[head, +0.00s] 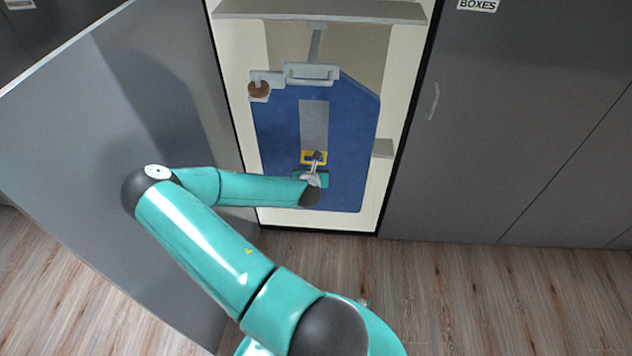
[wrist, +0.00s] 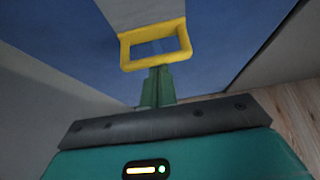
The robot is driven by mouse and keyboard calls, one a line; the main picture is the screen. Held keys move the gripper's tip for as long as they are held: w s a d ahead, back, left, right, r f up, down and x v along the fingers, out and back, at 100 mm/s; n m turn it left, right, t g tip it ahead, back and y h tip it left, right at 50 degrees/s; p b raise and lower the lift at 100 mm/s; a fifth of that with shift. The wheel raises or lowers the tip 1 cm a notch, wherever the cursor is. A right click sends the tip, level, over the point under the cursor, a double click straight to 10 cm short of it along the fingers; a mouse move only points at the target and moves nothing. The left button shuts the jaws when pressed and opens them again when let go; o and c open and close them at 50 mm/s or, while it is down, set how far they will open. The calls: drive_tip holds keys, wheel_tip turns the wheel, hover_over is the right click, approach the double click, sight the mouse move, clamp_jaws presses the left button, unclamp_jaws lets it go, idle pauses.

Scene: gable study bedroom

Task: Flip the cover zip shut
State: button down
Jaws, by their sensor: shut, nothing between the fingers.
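A blue cover (head: 355,135) hangs in the open cupboard bay, with a pale grey strip (head: 314,122) down its front. A yellow rectangular loop (head: 304,158), which looks like the zip pull, sits at the strip's lower end. The loop (wrist: 126,52) is large and near in the wrist view, with blue cover showing through its opening. My gripper (head: 317,157) is at the loop in the head view. In the wrist view its green fingers (wrist: 158,74) are together and empty, with tips at the loop's lower bar. I cannot tell whether they touch it.
A grey door (head: 110,130) stands open at the left, close beside my arm. A closed grey door (head: 500,140) with a handle is at the right. The wooden floor (head: 470,300) is clear.

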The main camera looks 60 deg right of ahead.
wheel_tip(320, 180, up, 16)
drive_tip(key=shift+w+f, duration=0.1)
idle(0.5)
